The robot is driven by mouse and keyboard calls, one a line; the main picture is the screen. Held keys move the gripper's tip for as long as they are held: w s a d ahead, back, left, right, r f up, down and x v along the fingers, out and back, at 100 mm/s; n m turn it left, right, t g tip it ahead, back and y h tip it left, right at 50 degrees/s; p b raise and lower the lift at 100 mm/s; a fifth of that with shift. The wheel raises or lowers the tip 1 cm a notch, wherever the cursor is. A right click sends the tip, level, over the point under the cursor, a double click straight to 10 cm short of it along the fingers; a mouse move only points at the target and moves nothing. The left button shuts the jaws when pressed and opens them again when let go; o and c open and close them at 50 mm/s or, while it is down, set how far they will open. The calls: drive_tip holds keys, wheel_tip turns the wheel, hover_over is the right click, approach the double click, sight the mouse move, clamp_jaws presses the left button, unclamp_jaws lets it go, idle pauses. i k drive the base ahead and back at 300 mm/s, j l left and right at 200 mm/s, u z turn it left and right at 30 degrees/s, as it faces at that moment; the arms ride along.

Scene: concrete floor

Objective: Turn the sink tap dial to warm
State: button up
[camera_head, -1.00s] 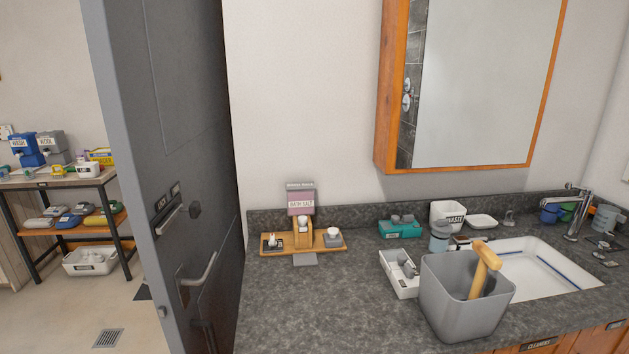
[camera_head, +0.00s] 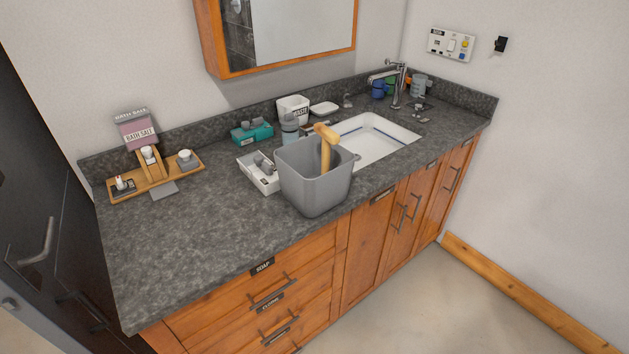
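The chrome sink tap (camera_head: 399,84) stands at the back right of the dark stone counter, with its spout reaching left over the white rectangular sink (camera_head: 368,146). Small fittings (camera_head: 420,108) sit on the counter just right of the tap's base. They are too small to tell which one is a dial or how it is set. My gripper is not in view.
A grey bin (camera_head: 316,182) with a wooden-handled tool stands at the counter's front edge, left of the sink. A white tray (camera_head: 259,180) and a teal box (camera_head: 252,131) are beside it. A control panel (camera_head: 451,44) hangs on the right wall. The floor right of the cabinets is clear.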

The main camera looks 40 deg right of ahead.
sight(422, 98)
drive_tip(key=l+z, duration=0.1)
drive_tip(key=z, duration=0.7)
